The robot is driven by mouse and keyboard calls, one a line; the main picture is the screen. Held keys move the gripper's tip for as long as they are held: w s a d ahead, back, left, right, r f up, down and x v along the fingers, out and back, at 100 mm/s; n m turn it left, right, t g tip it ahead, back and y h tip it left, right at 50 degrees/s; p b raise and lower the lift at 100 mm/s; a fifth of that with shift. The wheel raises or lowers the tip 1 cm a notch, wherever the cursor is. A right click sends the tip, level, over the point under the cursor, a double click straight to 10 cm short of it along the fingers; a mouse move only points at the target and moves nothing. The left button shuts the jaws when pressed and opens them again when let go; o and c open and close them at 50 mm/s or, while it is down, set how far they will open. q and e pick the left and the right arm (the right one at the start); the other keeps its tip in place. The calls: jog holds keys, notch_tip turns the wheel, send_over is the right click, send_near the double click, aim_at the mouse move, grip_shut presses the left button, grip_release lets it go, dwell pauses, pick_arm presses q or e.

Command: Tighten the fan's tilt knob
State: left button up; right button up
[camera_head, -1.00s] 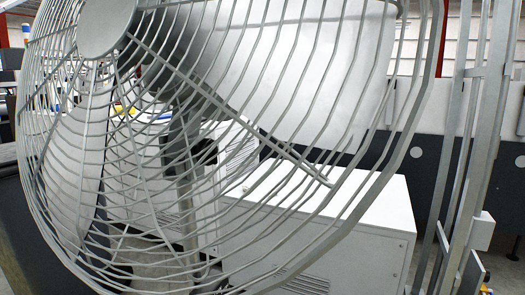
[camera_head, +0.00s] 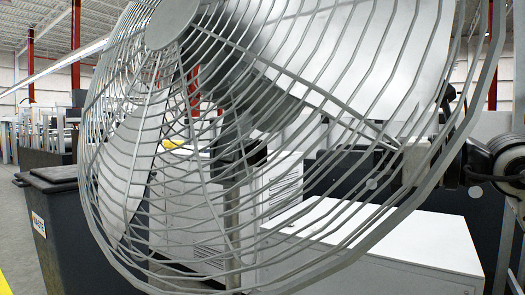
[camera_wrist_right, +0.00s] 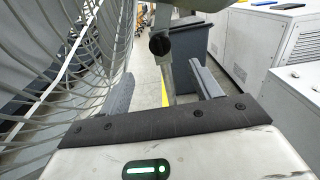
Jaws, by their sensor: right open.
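The large grey fan (camera_head: 172,25) fills the middle of the head view, its wire cage close in front of me. Its black tilt knob (camera_wrist_right: 159,44) shows in the right wrist view on the grey post, and a dark part at the post top (camera_head: 240,153) shows through the cage in the head view. My right gripper (camera_head: 412,165) is at the right, partly covered by the cage rim. In the wrist view its two fingers (camera_wrist_right: 163,82) are apart, with the post and knob beyond the gap; nothing is held. My left gripper is not in view.
A dark bin (camera_head: 62,215) stands left of the fan; a bin also shows behind the post in the wrist view. White cabinets (camera_head: 370,240) stand behind the fan at the lower right. The cage (camera_wrist_right: 85,60) runs close along the gripper's left side.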

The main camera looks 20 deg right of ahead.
jog(key=shift+p+x, duration=1.95)
jog(key=shift+x, duration=5.25)
jog(key=shift+s, duration=0.1)
jog(key=c, duration=0.9)
